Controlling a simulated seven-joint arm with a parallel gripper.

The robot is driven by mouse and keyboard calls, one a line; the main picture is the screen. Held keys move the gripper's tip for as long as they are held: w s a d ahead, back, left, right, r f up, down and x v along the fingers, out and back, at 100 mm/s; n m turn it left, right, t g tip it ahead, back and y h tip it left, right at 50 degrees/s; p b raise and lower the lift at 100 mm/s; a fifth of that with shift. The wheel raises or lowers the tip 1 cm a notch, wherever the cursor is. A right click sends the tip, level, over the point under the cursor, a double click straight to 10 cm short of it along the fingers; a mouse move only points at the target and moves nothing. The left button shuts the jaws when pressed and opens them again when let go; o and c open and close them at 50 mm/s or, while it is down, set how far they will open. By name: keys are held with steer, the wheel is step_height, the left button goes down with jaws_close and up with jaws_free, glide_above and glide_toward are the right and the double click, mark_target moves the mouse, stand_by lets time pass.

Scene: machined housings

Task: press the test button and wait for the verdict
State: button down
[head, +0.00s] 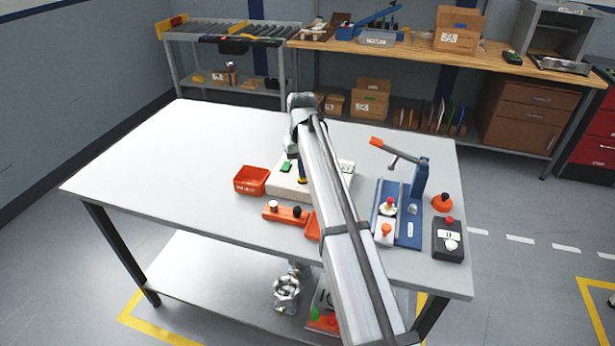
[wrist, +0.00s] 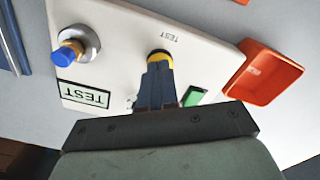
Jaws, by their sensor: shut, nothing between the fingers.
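The white test box (head: 283,190) stands on the table, partly hidden behind my arm. In the wrist view its pale top (wrist: 120,25) carries a "TEST" label, and a yellow-ringed button (wrist: 160,54) sits beside that print. My gripper (wrist: 159,65) is shut and empty, its fingertips over the button and covering its middle. I cannot tell whether the button is pressed down. A green rectangle (wrist: 193,96) shows on the box next to the fingers. A metal fixture with a blue cap (wrist: 72,50) sits on the box's other side, near a framed "TEST" sign (wrist: 84,95).
A red-orange bin (head: 251,180) is left of the box. An orange block with knobs (head: 286,213) lies in front. A blue clamp fixture (head: 412,210), an orange-red knob (head: 441,203) and a dark button box (head: 448,240) stand at right. The table's left side is clear.

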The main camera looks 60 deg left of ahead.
steer(key=shift+r, duration=2.6)
